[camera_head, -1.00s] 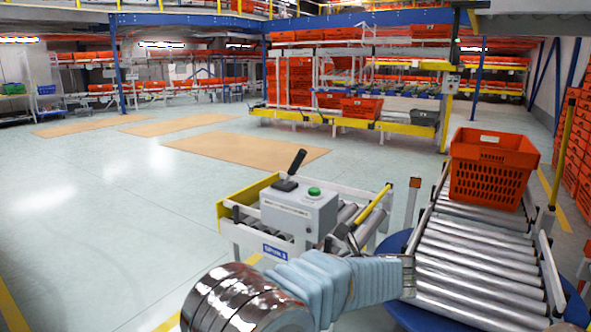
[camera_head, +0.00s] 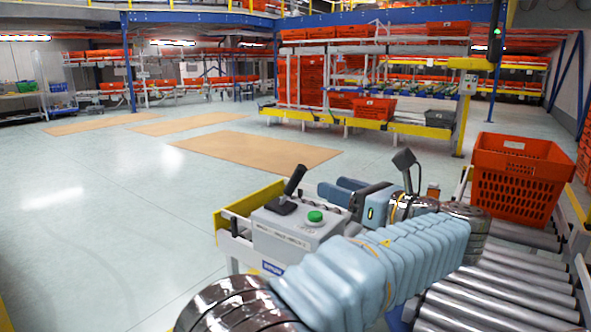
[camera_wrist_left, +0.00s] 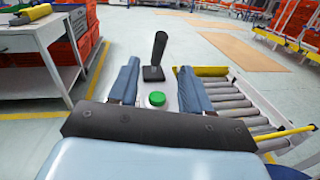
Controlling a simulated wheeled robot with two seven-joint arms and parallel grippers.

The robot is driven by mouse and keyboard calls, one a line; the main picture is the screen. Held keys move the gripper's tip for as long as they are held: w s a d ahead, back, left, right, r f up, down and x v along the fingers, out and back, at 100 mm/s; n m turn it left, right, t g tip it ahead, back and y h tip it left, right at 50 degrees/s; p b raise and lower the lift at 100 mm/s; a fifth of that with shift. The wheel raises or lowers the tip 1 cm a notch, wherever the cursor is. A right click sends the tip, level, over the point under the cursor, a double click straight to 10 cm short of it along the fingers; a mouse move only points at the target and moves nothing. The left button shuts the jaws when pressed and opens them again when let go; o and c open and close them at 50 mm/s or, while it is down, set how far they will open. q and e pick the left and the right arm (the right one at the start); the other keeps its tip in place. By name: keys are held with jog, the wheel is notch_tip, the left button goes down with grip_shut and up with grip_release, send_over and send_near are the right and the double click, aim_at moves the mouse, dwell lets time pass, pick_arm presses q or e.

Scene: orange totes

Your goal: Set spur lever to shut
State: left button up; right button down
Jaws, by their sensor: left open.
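The spur lever (camera_head: 294,182) is a black handle on a grey control box (camera_head: 290,240) with a green button (camera_head: 315,216). In the head view it leans up and to the right. It also shows in the left wrist view (camera_wrist_left: 158,52), standing up beyond the fingertips and between their lines. My left gripper (camera_head: 335,190) is open, its blue fingers pointing toward the lever without touching it that I can see. In the left wrist view the gripper (camera_wrist_left: 156,78) has the green button between its fingers. My right gripper is not in view.
The box sits on a short roller conveyor with a yellow side (camera_head: 250,200). An orange tote (camera_head: 515,180) stands on a wider roller conveyor at right. In the left wrist view a white table (camera_wrist_left: 42,75) stands at left. The floor (camera_head: 110,220) left of the box is clear.

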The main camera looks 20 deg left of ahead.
aim_at(292, 186)
pick_arm(q)
jog(key=x, duration=1.2)
jog(key=shift+w+a, duration=0.1)
jog(key=shift+a, duration=0.2)
jog(key=shift+c, duration=0.2)
grip_shut()
